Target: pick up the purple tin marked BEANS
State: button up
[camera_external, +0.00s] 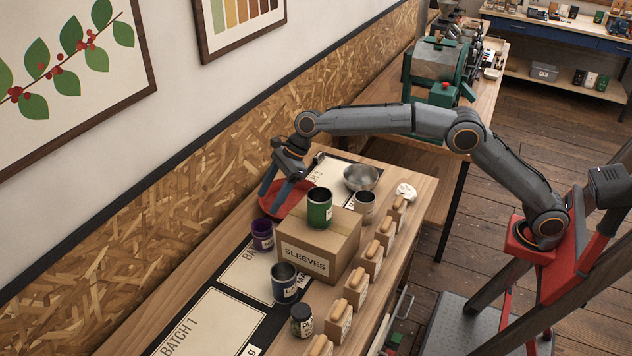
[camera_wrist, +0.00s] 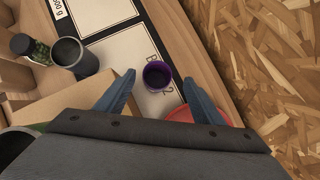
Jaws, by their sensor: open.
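The purple tin (camera_external: 262,235) stands upright on the table beside the SLEEVES box, to its left in the external view. Its label is too small to read. In the wrist view the purple tin (camera_wrist: 157,75) shows from above as an open, dark-inside tin, ahead of and between my fingertips. My gripper (camera_external: 283,190) is open and empty, above the table behind the tin and close to the wall side. In the wrist view its two blue-grey fingers (camera_wrist: 156,88) are spread apart.
The cardboard SLEEVES box (camera_external: 305,256) bears a green tin (camera_external: 320,208). A red plate (camera_external: 296,205) lies beneath my gripper. A metal bowl (camera_external: 360,177) is farther back. The wall (camera_external: 150,225) runs along the table's left.

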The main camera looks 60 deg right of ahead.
send_near(254, 239)
jog(key=shift+d+p+x, duration=0.2)
jog(key=shift+p+x, duration=0.15)
jog(key=shift+x, duration=0.85)
jog(key=shift+d+p+x, duration=0.15)
jog(key=shift+p+x, duration=0.15)
jog(key=shift+x, duration=0.95)
jog(key=shift+f, duration=0.15)
jog(key=c, duration=1.2)
